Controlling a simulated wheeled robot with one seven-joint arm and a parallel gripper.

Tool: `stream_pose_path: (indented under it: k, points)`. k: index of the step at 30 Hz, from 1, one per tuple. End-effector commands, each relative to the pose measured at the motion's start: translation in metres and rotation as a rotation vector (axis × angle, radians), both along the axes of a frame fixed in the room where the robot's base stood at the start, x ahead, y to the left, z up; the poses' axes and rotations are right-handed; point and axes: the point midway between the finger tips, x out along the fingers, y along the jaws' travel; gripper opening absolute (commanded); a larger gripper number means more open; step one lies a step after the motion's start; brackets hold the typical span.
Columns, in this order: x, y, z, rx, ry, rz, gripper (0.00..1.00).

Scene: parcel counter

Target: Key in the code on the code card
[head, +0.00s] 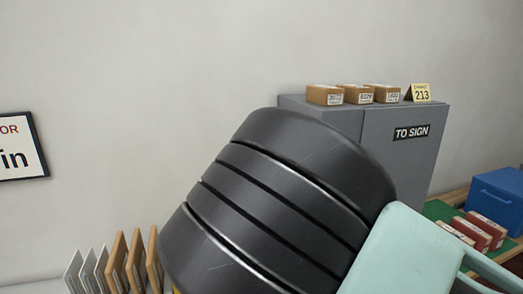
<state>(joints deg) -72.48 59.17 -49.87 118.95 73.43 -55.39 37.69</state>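A small yellow card (421,93) stands tilted on top of the grey cabinet, at its right end, in the head view. It reads 213 in large digits; the small line above them is hard to read. The grey cabinet (434,150) bears a black label, TO SIGN (411,132). No keypad shows in this view. A large dark rounded body in the foreground hides much of the cabinet's front. My gripper is not in view.
Three brown parcels (325,95) with white labels sit in a row on the cabinet. Red boxes (486,231) and a blue box (497,198) are at the right. Upright brown and grey panels (118,262) stand at lower left. A framed sign (20,147) hangs on the wall.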

Motion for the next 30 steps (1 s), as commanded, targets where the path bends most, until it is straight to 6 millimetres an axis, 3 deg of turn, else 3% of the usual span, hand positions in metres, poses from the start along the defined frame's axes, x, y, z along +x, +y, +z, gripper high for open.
stream_pose_path:
  k: [30]
  points:
    - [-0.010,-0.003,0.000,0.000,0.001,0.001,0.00]
